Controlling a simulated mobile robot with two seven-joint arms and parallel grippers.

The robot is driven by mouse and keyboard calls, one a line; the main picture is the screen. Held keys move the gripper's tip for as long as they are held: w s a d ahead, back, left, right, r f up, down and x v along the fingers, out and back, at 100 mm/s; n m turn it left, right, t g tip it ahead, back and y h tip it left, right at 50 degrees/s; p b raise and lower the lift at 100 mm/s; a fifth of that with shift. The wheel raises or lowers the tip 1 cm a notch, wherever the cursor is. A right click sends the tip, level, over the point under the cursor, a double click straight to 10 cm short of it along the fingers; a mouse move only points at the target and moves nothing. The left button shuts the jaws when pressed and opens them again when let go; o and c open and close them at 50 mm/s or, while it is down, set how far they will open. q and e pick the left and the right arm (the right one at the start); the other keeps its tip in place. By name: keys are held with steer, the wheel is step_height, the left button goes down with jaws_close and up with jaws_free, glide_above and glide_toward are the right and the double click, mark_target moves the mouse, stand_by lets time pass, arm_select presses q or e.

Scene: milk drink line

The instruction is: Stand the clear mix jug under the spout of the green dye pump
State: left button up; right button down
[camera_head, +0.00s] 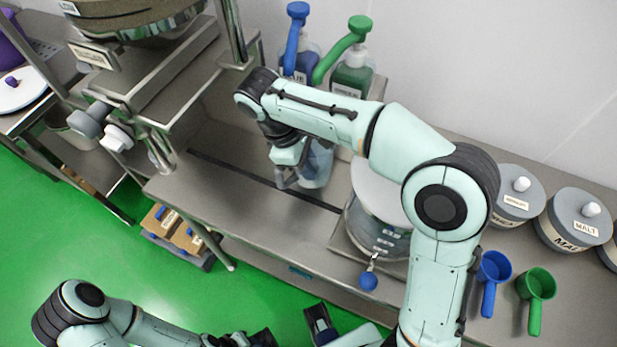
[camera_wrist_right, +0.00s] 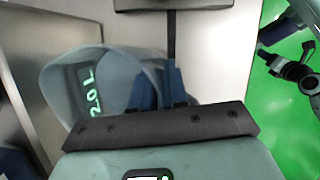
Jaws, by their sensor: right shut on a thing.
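The clear mix jug (camera_head: 318,166) is over the steel counter, in front of the pumps and partly hidden by my right arm. My right gripper (camera_head: 289,177) is shut on its left side. In the right wrist view the jug (camera_wrist_right: 60,85) shows a "2.0L" mark, with the blue fingers (camera_wrist_right: 160,88) at its wall. I cannot tell if its base touches the counter. The green dye pump (camera_head: 352,76) stands at the back wall, its spout (camera_head: 327,66) pointing left and forward. The jug is nearer the front than this spout. My left gripper (camera_head: 292,334) is low in view, partly cut off.
The blue dye pump (camera_head: 298,62) stands just left of the green one. A large clear dispenser (camera_head: 375,238) with a blue tap is right of the jug. A steel stand (camera_head: 160,75) is at left. Tubs (camera_head: 573,217) and blue and green scoops (camera_head: 535,288) are at right.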

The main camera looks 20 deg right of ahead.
steer(key=shift+f+b, duration=0.35)
steer(key=shift+f, duration=1.75)
steer(key=shift+f, duration=0.15)
steer(key=c, duration=1.1)
jaws_free()
steer(key=shift+c, duration=0.2)
steer(key=p+v, duration=0.3)
steer(key=v, duration=0.9)
